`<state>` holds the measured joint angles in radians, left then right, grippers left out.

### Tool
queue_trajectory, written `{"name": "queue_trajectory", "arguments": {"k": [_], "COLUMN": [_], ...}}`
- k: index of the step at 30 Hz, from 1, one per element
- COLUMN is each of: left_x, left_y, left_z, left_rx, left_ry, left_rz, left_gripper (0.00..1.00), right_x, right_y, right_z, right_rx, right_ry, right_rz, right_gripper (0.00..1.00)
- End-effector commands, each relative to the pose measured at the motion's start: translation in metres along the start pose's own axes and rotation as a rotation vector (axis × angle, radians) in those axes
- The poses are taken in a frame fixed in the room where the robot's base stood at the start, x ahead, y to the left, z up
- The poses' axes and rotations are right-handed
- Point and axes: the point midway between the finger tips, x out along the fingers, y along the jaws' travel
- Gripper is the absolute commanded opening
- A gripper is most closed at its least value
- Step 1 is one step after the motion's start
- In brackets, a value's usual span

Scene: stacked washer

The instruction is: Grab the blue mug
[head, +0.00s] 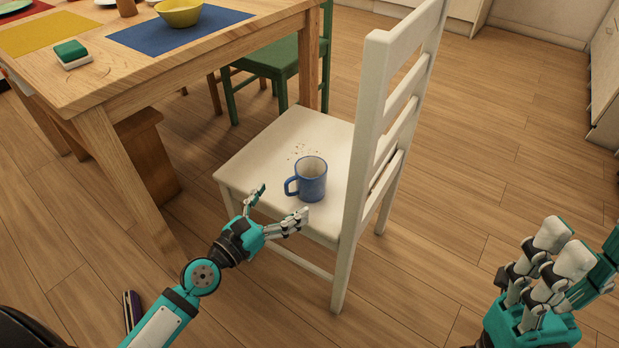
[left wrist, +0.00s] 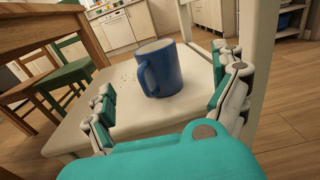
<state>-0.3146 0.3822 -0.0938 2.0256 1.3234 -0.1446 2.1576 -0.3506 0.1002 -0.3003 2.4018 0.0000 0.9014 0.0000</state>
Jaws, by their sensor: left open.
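My left gripper (head: 275,208) is open and empty, just short of the mug and beside the chair seat. In the left wrist view the mug (left wrist: 160,68) stands ahead, between the spread fingers of my left gripper (left wrist: 170,100), with a gap to it. My right gripper (head: 545,262) is at the lower right of the head view, far from the mug. Its fingers are bent and it holds nothing visible.
The chair's slatted back (head: 385,110) rises just right of the mug. A wooden table (head: 100,75) at upper left carries a yellow bowl (head: 180,12), a blue placemat (head: 215,22) and a green-and-white sponge (head: 72,53). A green chair (head: 275,60) stands behind. Floor at right is clear.

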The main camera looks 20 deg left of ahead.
Motion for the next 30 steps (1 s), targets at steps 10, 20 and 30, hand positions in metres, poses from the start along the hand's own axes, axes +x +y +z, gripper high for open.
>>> {"name": "queue_trajectory", "arguments": {"k": [10, 20, 30], "left_x": [0.060, 0.093, 0.117], "left_y": [0.000, 0.008, 0.008], "left_z": [-0.001, 0.006, 0.007], "left_rx": [0.001, 0.004, 0.003], "left_ry": [0.000, -0.002, 0.003], "left_rz": [0.000, 0.001, 0.000], "left_gripper": [0.96, 0.96, 0.96], "right_x": [0.002, -0.005, -0.009], "right_y": [0.000, 0.000, 0.000], "right_z": [0.000, 0.002, 0.003], "right_rx": [0.000, 0.000, 0.000], "right_ry": [-0.002, -0.003, -0.003], "right_rz": [0.000, 0.000, 0.000], "right_gripper": [0.40, 0.40, 0.40]}}
